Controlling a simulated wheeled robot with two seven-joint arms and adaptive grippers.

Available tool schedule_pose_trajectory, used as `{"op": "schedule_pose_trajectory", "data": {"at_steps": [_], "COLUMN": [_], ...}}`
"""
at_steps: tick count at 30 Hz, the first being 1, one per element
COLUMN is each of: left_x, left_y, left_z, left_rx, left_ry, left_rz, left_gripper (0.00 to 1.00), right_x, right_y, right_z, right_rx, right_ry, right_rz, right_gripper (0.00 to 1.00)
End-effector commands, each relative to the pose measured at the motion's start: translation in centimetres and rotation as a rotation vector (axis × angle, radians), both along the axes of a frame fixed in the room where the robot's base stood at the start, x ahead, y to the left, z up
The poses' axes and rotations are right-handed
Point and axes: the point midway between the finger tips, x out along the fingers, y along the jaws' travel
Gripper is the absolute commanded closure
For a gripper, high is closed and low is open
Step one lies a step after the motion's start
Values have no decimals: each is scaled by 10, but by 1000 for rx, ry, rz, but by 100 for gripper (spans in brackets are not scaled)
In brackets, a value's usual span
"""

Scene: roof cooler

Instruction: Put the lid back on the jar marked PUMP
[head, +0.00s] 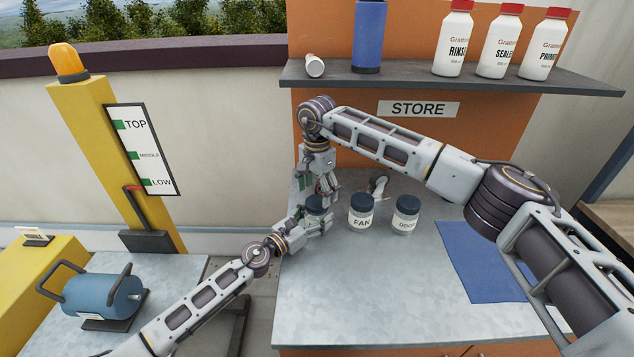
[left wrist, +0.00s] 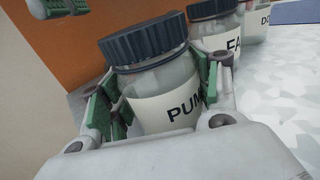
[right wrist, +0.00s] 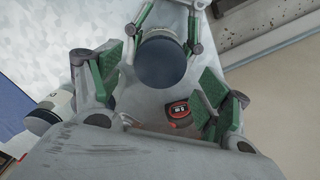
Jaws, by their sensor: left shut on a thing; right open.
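The PUMP jar (left wrist: 165,100) is clear with a white label and wears a dark blue ribbed lid (left wrist: 145,45); I cannot tell how tightly it sits. In the head view the jar's lid (head: 315,202) shows at the bench's left side, partly hidden by my grippers. My left gripper (head: 318,224) is shut on the jar's body from the front. My right gripper (head: 326,190) is open, above and behind the jar and apart from the lid. In the right wrist view the lid (right wrist: 160,63) shows from above, beyond the open fingers.
The FAN jar (head: 361,212) and DOOR jar (head: 406,215) stand lidded to the right of the PUMP jar. A black and red object (right wrist: 178,109) lies near it. A blue mat (head: 480,262) lies at right. The shelf (head: 400,75) overhangs behind. The bench front is clear.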

Motion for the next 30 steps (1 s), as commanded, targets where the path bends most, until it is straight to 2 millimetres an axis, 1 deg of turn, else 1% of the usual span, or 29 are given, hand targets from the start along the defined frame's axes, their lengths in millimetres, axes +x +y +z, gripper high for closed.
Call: {"op": "schedule_pose_trajectory", "data": {"at_steps": [3,9,14,21,22,23,30], "left_x": [0,0,0,0,0,0,0], "left_y": [0,0,0,0,0,0,0], "left_z": [0,0,0,0,0,0,0], "left_rx": [1,1,1,1,1,1,1], "left_ry": [1,1,1,1,1,1,1], "left_rz": [0,0,0,0,0,0,0], "left_gripper": [100,100,100,100,100,100,100], "right_x": [0,0,0,0,0,0,0], "right_y": [0,0,0,0,0,0,0], "right_z": [-14,-28,-32,-33,-33,-33,-33], "right_rx": [1,0,1,1,1,1,1], "right_ry": [1,0,-1,-1,-1,-1,-1], "right_rz": [0,0,0,0,0,0,0], "right_gripper": [23,23,23,23,24,28,59]}}
